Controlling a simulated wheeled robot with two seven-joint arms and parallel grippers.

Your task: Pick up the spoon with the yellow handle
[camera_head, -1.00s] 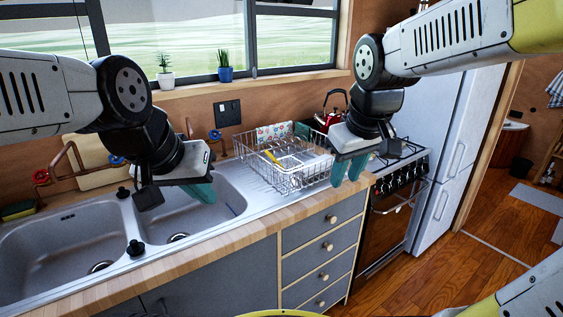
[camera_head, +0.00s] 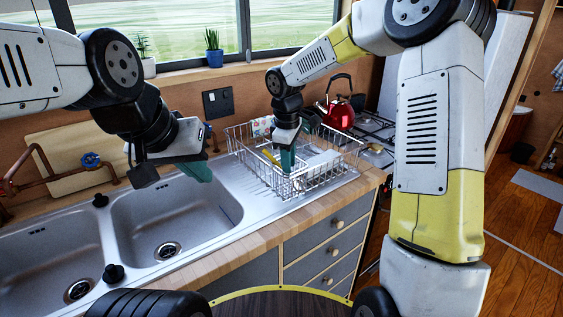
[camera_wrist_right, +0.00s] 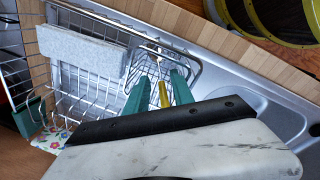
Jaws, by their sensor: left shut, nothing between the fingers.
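The yellow-handled spoon (camera_head: 269,157) is in the wire dish rack (camera_head: 352,163) beside the sink. In the right wrist view, its yellow handle (camera_wrist_right: 164,94) shows in the gap between my right gripper's two green fingers (camera_wrist_right: 158,92). The fingers stand apart, with visible space on both sides of the handle. In the head view, my right gripper (camera_head: 287,160) points down into the left part of the rack, just right of the handle. My left gripper (camera_head: 198,173) is shut and empty above the right sink basin.
A pale flat slab (camera_wrist_right: 82,48) stands in the rack near the right gripper. A patterned cloth (camera_head: 261,127) is at the rack's back. A red kettle (camera_head: 341,114) stands on the stove behind. The double sink (camera_head: 165,222) is left of the rack.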

